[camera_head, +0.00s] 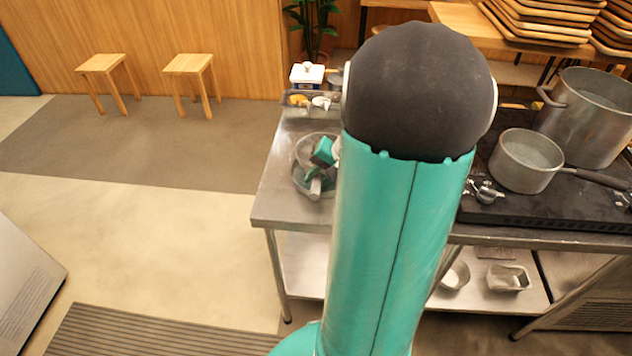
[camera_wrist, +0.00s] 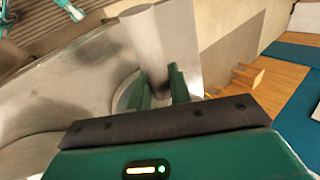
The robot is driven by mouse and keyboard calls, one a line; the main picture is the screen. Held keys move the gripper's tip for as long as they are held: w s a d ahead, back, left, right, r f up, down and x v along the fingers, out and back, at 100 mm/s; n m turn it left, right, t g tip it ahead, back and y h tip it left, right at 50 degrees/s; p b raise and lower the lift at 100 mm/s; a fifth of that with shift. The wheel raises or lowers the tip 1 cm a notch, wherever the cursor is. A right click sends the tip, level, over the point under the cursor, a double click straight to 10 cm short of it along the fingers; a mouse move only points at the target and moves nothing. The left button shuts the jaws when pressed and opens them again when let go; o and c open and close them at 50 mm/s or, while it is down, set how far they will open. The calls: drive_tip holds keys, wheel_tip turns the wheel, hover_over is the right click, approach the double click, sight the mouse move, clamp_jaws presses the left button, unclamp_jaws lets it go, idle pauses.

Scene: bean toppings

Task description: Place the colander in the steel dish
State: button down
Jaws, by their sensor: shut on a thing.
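A round steel dish (camera_head: 297,172) stands on the left end of the steel counter, left of my arm. My gripper (camera_head: 316,172), teal, reaches down over this dish from behind my arm. In the wrist view my gripper's teal fingers (camera_wrist: 160,88) are closed around a grey metal part, which I take to be the handle of the colander (camera_wrist: 150,40). The colander's bowl cannot be told apart from the dish in the head view. A broad curved metal surface (camera_wrist: 60,90) fills the left of the wrist view.
A small tray of items (camera_head: 312,102) and a white box (camera_head: 307,75) stand behind the dish. A saucepan (camera_head: 525,165) and a large pot (camera_head: 590,110) are on the black stove to the right. Two stools (camera_head: 190,65) stand by the far wall. My arm hides the counter's middle.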

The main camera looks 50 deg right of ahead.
wheel_tip(320, 180, down, 3)
drive_tip(key=shift+s+r, duration=0.1)
drive_tip(key=shift+r, duration=0.05)
drive_tip(key=c, duration=1.3)
unclamp_jaws()
drive_tip(key=shift+f, duration=0.25)
drive_tip(key=shift+r, duration=0.1)
